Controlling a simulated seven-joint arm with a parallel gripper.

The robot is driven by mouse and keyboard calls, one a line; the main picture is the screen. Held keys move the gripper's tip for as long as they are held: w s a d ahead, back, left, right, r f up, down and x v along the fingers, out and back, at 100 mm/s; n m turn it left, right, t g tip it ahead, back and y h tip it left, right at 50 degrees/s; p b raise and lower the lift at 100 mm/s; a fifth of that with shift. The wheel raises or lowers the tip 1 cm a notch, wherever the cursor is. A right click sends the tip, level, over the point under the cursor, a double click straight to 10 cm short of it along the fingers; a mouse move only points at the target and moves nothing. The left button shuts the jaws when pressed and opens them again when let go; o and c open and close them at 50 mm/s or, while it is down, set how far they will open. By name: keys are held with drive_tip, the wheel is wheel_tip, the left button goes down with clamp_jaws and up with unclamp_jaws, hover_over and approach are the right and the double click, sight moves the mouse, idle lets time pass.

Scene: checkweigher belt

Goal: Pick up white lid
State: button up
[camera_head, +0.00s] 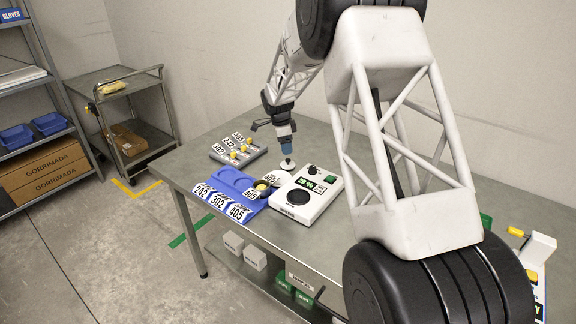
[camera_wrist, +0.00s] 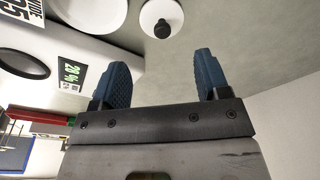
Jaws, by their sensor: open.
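The white lid (camera_wrist: 168,16) is a round disc with a dark knob on top. It lies on the grey metal table, and in the head view the lid (camera_head: 288,164) shows just under my gripper (camera_head: 287,148). In the wrist view my gripper (camera_wrist: 162,82) has two blue fingers spread apart with nothing between them. The lid is beyond the fingertips there, apart from them, and its upper edge is near the top of the picture.
A white scale (camera_head: 312,207) with a green display stands beside the lid. A blue tray (camera_head: 228,190) with numbered cards is at left, and a grey rack (camera_head: 226,157) with yellow-topped items is behind it. The table (camera_head: 365,190) is bare to the right of the lid.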

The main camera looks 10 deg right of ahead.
sight(288, 159)
drive_tip(key=shift+w+f, duration=0.1)
drive_tip(key=shift+f, duration=0.05)
drive_tip(key=shift+d+f, duration=0.2)
drive_tip(key=shift+f, duration=1.05)
drive_tip(key=shift+d+f, duration=0.2)
drive_tip(key=shift+f, duration=1.1)
drive_tip(key=shift+d+f, duration=0.15)
drive_tip(key=shift+f, duration=1.1)
drive_tip(key=c, duration=0.5)
